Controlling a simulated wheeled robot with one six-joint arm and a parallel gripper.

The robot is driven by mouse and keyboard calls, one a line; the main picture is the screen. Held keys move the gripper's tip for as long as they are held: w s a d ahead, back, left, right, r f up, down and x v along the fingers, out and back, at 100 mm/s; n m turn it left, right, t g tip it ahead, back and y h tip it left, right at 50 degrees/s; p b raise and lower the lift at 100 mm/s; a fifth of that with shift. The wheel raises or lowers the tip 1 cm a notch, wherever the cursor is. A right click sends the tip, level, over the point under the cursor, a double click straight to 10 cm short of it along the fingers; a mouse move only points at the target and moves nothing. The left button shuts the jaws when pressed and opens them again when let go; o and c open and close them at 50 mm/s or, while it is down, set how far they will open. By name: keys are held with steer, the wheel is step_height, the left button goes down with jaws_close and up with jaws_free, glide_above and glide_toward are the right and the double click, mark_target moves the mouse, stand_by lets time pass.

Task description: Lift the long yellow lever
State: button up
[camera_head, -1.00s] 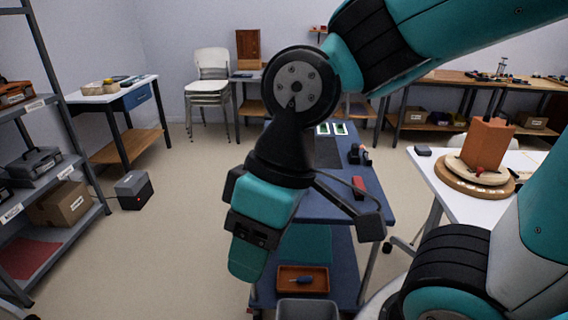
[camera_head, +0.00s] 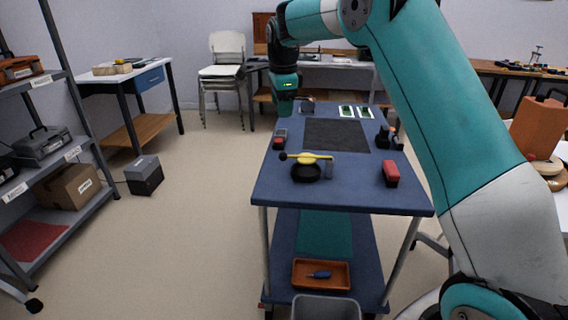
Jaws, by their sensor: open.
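The long yellow lever (camera_head: 318,156) lies about level across a round black base (camera_head: 306,174), near the front left of the blue cart top (camera_head: 345,197). A black knob (camera_head: 283,156) is at its left end. My gripper (camera_head: 284,112) points down by the cart's far left side, behind the lever in the picture and apart from it. It is open, and I see nothing held in it. Its fingers are too small and dark to make out clearly.
A red block (camera_head: 390,173) is right of the lever. A red and grey device (camera_head: 280,139) is behind it at the left edge. The cart's front strip is clear.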

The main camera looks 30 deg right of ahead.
mark_target(284, 153)
steer(key=shift+m, duration=0.9)
steer(key=w+d+f, duration=0.1)
steer(key=f, duration=0.5)
steer(key=w+d+f, duration=0.1)
steer(key=w+f, duration=0.1)
steer(key=f, duration=0.4)
steer(key=w+f, duration=0.1)
steer(key=f, duration=0.5)
steer(key=shift+w+d+f, duration=0.15)
steer(key=shift+w+d, duration=0.05)
steer(key=shift+d, duration=0.2)
jaws_close()
